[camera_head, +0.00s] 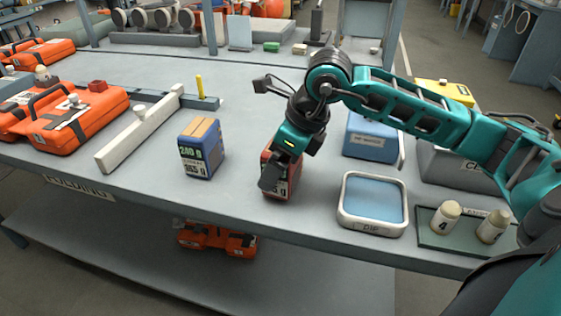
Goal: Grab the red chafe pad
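A small red block (97,86), which may be the chafe pad, sits on the orange case at the left of the bench; I cannot be sure what it is. My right arm reaches in from the right. Its gripper (272,174) points down at a red box (293,185) with a dark weight label near the front edge of the bench. The dark fingers cover part of the box's left side. I cannot tell whether they grip it or are only close to it. My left gripper is not in view.
A blue box (201,150) stands left of the red box. A blue-lined tray (373,203) and a green mat (462,241) with two pale bottles lie to the right. A long pale bar (140,130) lies left. The bench middle is clear.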

